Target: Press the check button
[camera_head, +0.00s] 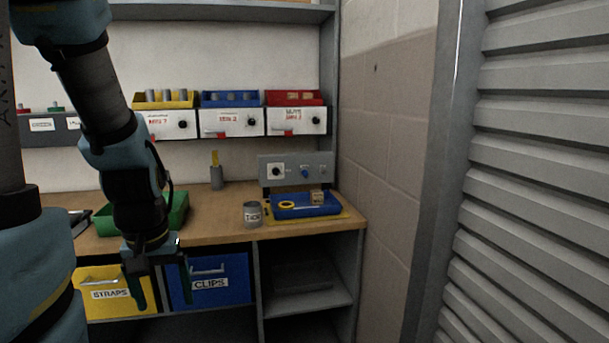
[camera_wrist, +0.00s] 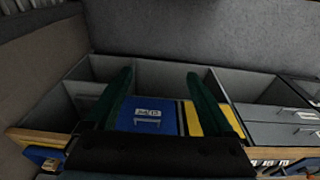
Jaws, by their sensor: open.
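A grey control panel (camera_head: 266,182) stands at the back right of the wooden workbench (camera_head: 215,229). It carries a white square with a dark knob (camera_head: 276,171), a blue button (camera_head: 305,173) and a small grey part (camera_head: 323,171) at its right end. I cannot read any check label. My gripper (camera_head: 162,284) hangs in front of the bench, below its top, left of and well apart from the panel. Its two green fingers are spread and empty, and also show in the wrist view (camera_wrist: 160,73), facing the drawers. The panel is not clearly seen in the wrist view.
A blue tray (camera_head: 300,213) with a yellow ring and a small block sits before the panel. A grey can (camera_head: 252,214) stands left of it, a green bin (camera_head: 178,215) farther left. Blue (camera_head: 235,270) and yellow (camera_head: 90,277) drawers are below; a shutter (camera_head: 540,180) is right.

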